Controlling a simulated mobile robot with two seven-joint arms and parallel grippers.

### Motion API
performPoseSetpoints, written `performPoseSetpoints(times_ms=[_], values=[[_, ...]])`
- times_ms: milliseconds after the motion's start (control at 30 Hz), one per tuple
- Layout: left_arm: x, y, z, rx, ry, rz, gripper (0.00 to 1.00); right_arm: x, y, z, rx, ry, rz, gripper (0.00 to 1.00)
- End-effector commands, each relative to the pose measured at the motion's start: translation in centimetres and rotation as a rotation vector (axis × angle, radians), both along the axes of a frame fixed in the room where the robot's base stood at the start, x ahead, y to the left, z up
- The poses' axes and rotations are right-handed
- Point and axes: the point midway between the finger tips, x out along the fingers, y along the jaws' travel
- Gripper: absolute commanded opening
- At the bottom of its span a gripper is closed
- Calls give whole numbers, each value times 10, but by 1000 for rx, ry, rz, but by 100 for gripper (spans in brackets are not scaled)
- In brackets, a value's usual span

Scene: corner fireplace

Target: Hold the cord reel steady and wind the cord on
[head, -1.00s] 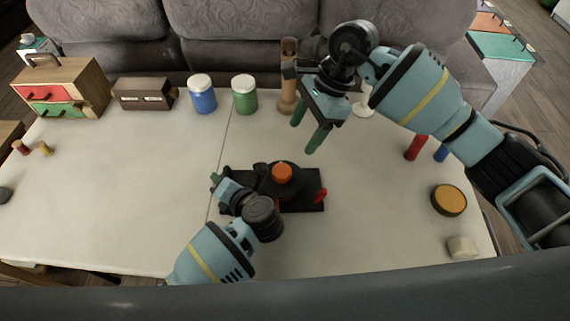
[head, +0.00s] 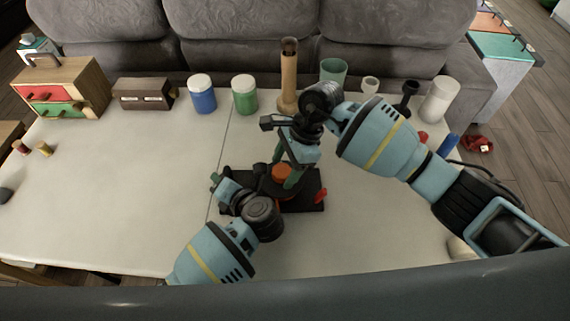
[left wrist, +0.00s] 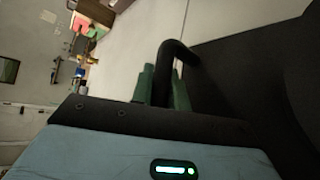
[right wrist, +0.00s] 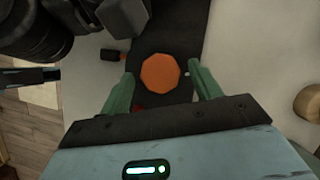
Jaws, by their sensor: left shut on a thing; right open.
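The cord reel (head: 308,203) is a dark unit on a flat black base in the middle of the table, with an orange knob (head: 281,172) on top. My left gripper (head: 217,183) is at its left side; in the left wrist view its green fingers (left wrist: 163,85) are shut on a curved black handle (left wrist: 176,50). My right gripper (head: 285,167) is above the reel, pointing down. In the right wrist view its open fingers (right wrist: 161,78) stand on either side of the orange knob (right wrist: 160,72), with gaps. I cannot make out the cord.
Along the back edge stand a blue jar (head: 202,97), a green jar (head: 244,99), a tall wooden cylinder (head: 288,85), a green cup (head: 333,71) and a white canister (head: 439,100). A small drawer cabinet (head: 84,82) is at back left.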

Motion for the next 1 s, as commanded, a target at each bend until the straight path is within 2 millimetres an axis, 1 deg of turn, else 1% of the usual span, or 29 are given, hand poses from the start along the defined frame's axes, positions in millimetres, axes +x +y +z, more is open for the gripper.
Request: performPoseSetpoints(times_ms=[33, 200, 500, 533, 567, 800, 1000], values=[[-2, 1, -4, 1, 8, 1, 0, 0, 0, -1, 0, 1, 0, 63], [-2, 1, -4, 1, 8, 1, 0, 0, 0, -1, 0, 1, 0, 63], [-2, 1, -4, 1, 8, 1, 0, 0, 0, -1, 0, 2, 0, 24], [-2, 1, -4, 1, 8, 1, 0, 0, 0, -1, 0, 2, 0, 20], [-2, 1, -4, 1, 8, 1, 0, 0, 0, -1, 0, 2, 0, 19], [-2, 1, -4, 1, 9, 1, 0, -1, 0, -1, -2, 2, -29, 19], [-2, 1, -4, 1, 9, 1, 0, -2, -1, -1, -2, 1, -129, 19]])
